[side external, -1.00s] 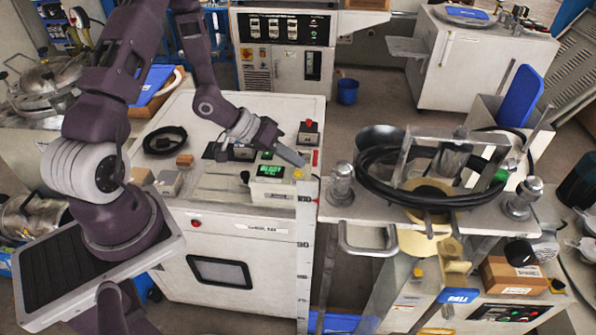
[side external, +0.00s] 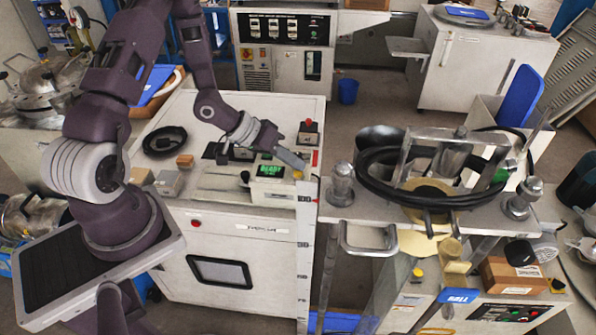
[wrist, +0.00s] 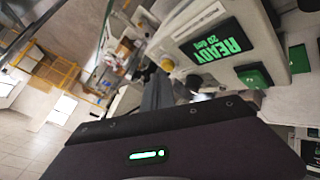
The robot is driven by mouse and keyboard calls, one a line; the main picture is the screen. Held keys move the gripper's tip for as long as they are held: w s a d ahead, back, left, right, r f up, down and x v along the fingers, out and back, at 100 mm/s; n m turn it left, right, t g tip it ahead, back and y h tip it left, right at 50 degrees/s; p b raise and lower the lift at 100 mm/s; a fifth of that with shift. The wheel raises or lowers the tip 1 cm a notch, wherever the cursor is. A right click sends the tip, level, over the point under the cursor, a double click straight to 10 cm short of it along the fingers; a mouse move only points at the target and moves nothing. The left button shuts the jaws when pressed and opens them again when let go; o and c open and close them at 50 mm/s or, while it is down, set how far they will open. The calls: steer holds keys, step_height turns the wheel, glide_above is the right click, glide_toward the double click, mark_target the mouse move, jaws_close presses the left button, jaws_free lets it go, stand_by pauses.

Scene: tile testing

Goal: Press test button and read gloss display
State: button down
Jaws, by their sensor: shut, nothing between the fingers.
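The gloss meter (side external: 270,190) is a small white box on the front right of the white cabinet top. Its dark display (side external: 270,171) is lit with green text. In the wrist view the display (wrist: 212,43) reads "READY" with "20 deg" below. A yellow round button (wrist: 167,65) shows beside my fingers, and green square buttons (wrist: 254,75) lie on the other side of the display. I cannot tell which is labelled test. My gripper (side external: 301,164) is shut and empty, its fingertips over the meter's right end, near the yellow button. Contact cannot be told.
A box with a red button (side external: 308,132) stands just behind my fingertips. A black cable coil (side external: 164,141) and small blocks lie on the left of the cabinet top. At right, a metal fixture with black hose (side external: 372,180) stands on a separate bench across a gap.

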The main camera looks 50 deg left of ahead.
mark_target(294, 174)
steer(key=shift+f, duration=0.45)
stand_by(0.7)
steer(key=shift+r, duration=0.85)
steer(key=shift+r, duration=2.55)
